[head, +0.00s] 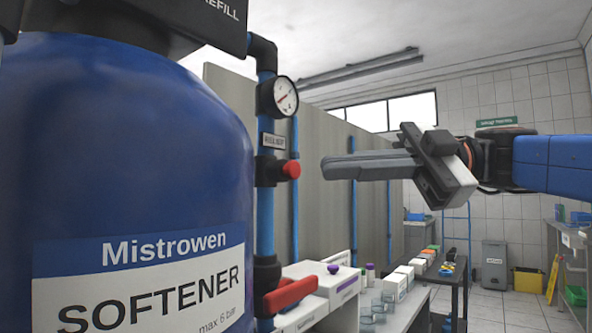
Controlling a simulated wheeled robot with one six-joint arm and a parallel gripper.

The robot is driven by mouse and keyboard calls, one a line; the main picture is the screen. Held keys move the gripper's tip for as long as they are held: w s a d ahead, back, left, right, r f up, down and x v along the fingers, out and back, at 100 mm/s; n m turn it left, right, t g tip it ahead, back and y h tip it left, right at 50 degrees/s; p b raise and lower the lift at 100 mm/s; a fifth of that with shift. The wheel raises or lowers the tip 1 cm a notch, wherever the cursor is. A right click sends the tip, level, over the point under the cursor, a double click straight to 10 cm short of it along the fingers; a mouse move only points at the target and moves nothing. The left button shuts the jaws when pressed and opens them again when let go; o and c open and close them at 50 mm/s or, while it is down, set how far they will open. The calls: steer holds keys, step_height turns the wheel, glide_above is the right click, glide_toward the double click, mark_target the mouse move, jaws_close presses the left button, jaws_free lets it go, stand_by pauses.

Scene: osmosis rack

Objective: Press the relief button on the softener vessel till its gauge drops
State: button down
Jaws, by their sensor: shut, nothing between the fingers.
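The blue softener vessel (110,170) fills the left of the head view, with a white "Mistrowen SOFTENER" label (140,285). A blue pipe runs up its right side. On that pipe sits a round gauge (285,97) with a white face and a red needle; its reading is too small to tell. Below it is a small plate (273,141) that seems to read "RELIEF", then the red round relief button (291,169), facing right. My gripper (325,168) is shut and empty. Its fingers point left toward the button, with a visible gap between.
A red lever handle (290,294) sits lower on the pipe. A bench (405,318) with boxes and glassware stands below my gripper. Grey panels with blue pipes stand behind. A grey bin (494,265) and a yellow floor sign (553,277) are farther right.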

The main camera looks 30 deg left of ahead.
steer(key=shift+s+d, duration=0.1)
steer(key=shift+d, duration=1.1)
